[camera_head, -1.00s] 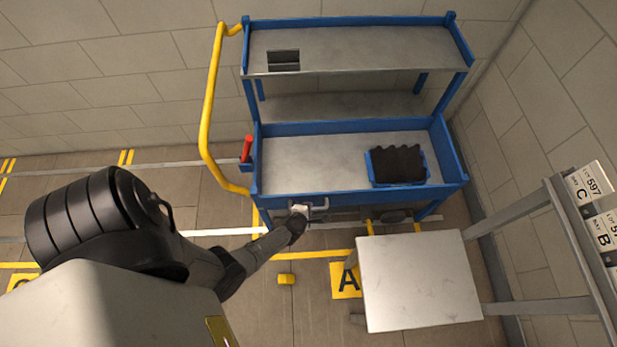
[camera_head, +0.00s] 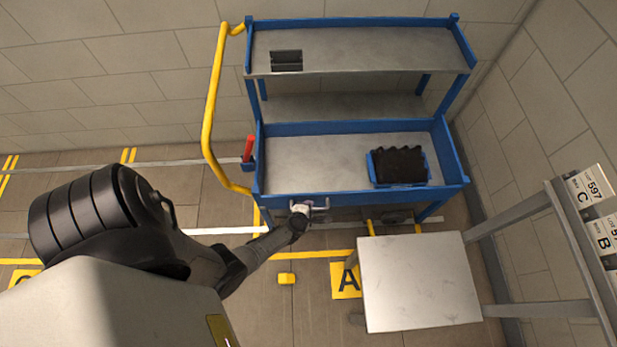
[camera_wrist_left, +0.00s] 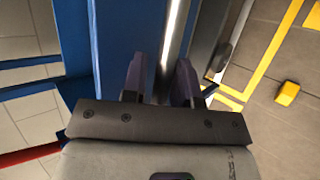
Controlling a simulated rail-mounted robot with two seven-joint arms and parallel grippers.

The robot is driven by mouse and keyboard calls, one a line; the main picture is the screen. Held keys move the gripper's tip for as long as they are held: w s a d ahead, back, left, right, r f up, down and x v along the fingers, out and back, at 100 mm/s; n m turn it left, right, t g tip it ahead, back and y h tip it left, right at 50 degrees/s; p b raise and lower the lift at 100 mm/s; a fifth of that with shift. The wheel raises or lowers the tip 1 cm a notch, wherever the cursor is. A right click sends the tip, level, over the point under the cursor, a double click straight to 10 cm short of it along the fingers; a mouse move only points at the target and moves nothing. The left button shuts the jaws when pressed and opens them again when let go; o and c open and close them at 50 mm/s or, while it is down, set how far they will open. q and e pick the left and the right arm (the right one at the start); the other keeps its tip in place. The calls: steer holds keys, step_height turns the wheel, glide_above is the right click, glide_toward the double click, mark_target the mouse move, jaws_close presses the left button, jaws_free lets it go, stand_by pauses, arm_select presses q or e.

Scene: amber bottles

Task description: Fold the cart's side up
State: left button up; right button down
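The blue cart (camera_head: 350,129) stands against the back wall. Its long blue front side (camera_head: 385,197) runs along the lower deck, with a small metal handle (camera_head: 320,206) near its left end. My left gripper (camera_head: 302,208) is at that handle. In the left wrist view, the fingers of my left gripper (camera_wrist_left: 160,85) are apart, with a bright metal bar (camera_wrist_left: 173,35) running between them. I cannot tell whether they press on it. The blue side (camera_wrist_left: 120,35) lies beside the fingers there. My right gripper is not in view.
A blue bin with dark contents (camera_head: 398,166) sits on the lower deck (camera_head: 310,160). A yellow push handle (camera_head: 210,110) and a red lever (camera_head: 249,148) are at the cart's left end. A pale table (camera_head: 418,283) stands front right. A yellow block (camera_head: 286,278) lies on the floor.

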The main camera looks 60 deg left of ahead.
arm_select(q)
steer(key=shift+s+d+r+p, duration=0.2)
steer(key=shift+s+r+p, duration=0.05)
steer(key=shift+r+p, duration=0.15)
steer(key=p+v, duration=0.7)
steer(key=v, duration=0.5)
steer(key=shift+s, duration=0.3)
steer(key=shift+d+r, duration=0.15)
